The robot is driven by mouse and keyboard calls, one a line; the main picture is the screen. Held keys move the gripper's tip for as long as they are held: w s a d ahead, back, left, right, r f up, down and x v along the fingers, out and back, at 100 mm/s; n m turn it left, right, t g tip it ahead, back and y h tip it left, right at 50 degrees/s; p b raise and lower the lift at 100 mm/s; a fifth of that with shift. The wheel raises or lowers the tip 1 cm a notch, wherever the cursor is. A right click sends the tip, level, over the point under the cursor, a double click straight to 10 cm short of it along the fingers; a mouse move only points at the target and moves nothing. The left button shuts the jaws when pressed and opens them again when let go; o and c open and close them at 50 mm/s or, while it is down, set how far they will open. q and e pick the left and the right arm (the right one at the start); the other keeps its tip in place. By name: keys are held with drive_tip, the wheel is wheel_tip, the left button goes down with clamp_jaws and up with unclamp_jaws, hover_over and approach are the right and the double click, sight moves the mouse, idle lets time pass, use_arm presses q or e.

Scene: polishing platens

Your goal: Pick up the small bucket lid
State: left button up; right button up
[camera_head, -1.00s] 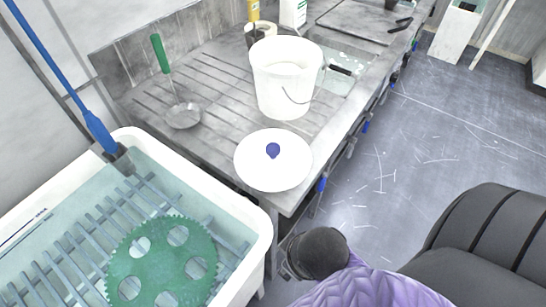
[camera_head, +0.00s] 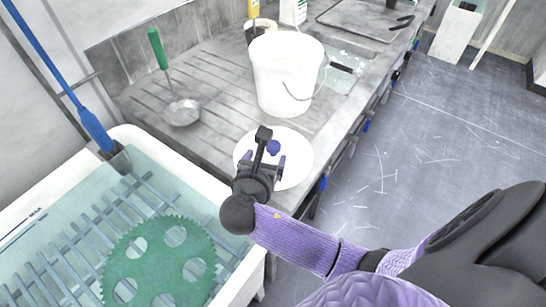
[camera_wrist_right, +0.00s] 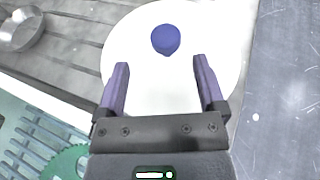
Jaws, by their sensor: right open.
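The small bucket lid (camera_head: 298,162) is a white disc with a blue knob (camera_head: 273,147) in its middle. It lies at the near corner of the grey workbench. My right gripper (camera_head: 265,164) is over the near left part of the lid, with its fingers pointing toward the knob. In the right wrist view the lid (camera_wrist_right: 120,40) fills the middle, and the knob (camera_wrist_right: 166,39) is just beyond the fingertips. The open fingers (camera_wrist_right: 160,67) are apart with nothing between them. My left gripper is not in view.
A white bucket (camera_head: 282,75) stands on the bench (camera_head: 215,75) behind the lid. A green-handled ladle (camera_head: 181,112) lies to the left. A white tub (camera_head: 233,265) with liquid and a green toothed disc (camera_head: 160,262) stands at front left. Open floor (camera_head: 440,140) is on the right.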

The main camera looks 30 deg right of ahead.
sight(272, 150)
drive_tip(key=b+x, duration=0.1)
drive_tip(key=x, duration=0.1)
drive_tip(key=b+x, duration=0.1)
drive_tip(key=x, duration=0.1)
drive_tip(key=shift+d+f, duration=0.2)
drive_tip(key=shift+d, duration=0.3)
drive_tip(key=shift+w+d, duration=0.15)
drive_tip(key=shift+w, duration=0.05)
drive_tip(key=shift+r, duration=0.15)
drive_tip(key=shift+c, duration=0.2)
clamp_jaws()
